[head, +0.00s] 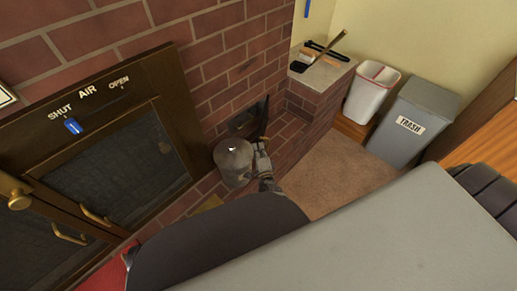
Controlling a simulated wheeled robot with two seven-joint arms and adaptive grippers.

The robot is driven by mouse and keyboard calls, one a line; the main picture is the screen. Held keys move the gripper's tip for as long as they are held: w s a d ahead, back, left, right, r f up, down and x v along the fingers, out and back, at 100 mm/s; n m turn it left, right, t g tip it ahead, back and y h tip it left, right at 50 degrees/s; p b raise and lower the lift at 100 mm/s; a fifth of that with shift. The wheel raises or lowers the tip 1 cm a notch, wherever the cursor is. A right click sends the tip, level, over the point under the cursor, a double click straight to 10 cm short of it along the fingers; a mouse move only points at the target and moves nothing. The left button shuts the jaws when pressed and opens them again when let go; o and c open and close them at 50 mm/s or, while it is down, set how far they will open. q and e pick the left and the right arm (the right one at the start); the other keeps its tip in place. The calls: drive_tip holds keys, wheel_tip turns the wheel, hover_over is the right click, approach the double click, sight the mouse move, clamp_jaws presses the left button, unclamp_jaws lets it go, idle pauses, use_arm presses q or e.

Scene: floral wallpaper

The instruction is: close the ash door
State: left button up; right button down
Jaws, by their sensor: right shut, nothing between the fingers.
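The ash door (265,116) is a small dark metal door low in the brick wall, right of the stove. It appears to stand partly open beside a dark opening (243,123), with its thin edge toward me; the exact angle is hard to tell. My right gripper (261,147) is just below and in front of the door, with its fingers shut and empty. I cannot tell whether the fingertips touch the door. My right arm hides the floor below. My left gripper is out of view.
A grey metal bucket (233,159) stands immediately left of my right gripper. The stove front (161,87) with a blue air slider (73,126) is at left. A brick ledge (323,75) holds tools. A white bin (371,94) and grey trash bin (419,116) stand right; carpet (330,165) is clear.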

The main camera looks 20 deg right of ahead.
drive_tip(key=v, duration=0.7)
drive_tip(key=shift+s, duration=0.3)
idle(0.6)
idle(0.3)
